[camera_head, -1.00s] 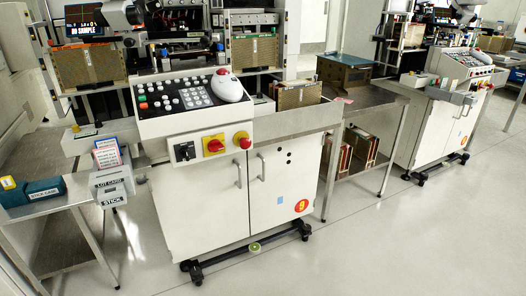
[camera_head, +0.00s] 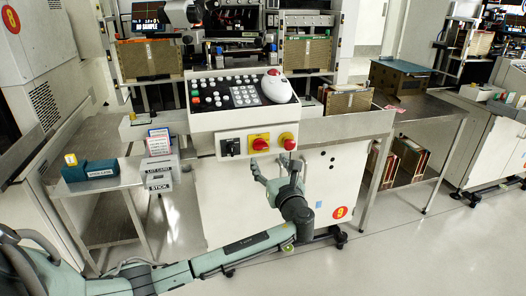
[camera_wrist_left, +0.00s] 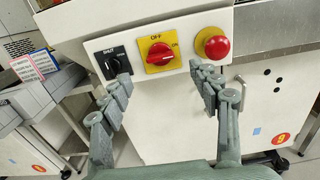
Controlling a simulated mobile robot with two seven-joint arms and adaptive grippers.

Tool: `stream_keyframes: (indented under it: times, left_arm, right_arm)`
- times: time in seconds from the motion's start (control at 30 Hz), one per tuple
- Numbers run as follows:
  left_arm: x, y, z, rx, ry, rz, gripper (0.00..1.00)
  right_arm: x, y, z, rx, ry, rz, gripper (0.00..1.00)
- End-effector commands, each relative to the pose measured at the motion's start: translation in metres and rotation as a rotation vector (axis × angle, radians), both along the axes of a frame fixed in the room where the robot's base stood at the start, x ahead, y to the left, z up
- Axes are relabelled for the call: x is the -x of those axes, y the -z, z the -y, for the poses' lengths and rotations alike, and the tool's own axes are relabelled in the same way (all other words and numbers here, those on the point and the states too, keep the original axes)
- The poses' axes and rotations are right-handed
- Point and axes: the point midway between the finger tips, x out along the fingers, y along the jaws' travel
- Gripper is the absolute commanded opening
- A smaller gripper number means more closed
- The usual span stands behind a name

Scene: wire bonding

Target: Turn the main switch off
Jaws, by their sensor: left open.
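The main switch is a red rotary handle on a yellow plate (camera_head: 259,143) on the white cabinet's front, below the keypad panel. In the left wrist view the switch (camera_wrist_left: 160,55) shows OFF at its top and another mark at its right; its handle lies roughly sideways. My left gripper (camera_head: 275,168) is open and empty, just below the switch in the head view. In the left wrist view its fingers (camera_wrist_left: 160,78) are spread below and to either side of the switch, apart from the handle. My right gripper is not in view.
A black SHUT/OPEN switch (camera_wrist_left: 113,62) is left of the main switch, and a red mushroom button (camera_wrist_left: 216,46) is right of it. Above is the sloped keypad panel (camera_head: 240,95).

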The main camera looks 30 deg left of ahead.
Motion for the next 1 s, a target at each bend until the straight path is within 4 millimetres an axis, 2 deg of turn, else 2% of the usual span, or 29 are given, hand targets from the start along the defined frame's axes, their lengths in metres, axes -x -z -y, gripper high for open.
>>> stream_keyframes:
  times: [0.4, 0.8, 1.0]
  left_arm:
    - [-0.04, 0.001, -0.047, 0.005, -0.001, 0.001, 0.62]
    - [-0.046, 0.002, -0.055, 0.009, 0.001, 0.0, 0.62]
    - [-0.046, 0.002, -0.054, 0.01, 0.001, 0.001, 0.39]
  right_arm:
    - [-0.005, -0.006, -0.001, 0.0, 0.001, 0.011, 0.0]
    - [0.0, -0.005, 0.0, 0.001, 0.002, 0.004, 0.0]
    - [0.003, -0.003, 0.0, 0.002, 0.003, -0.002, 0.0]
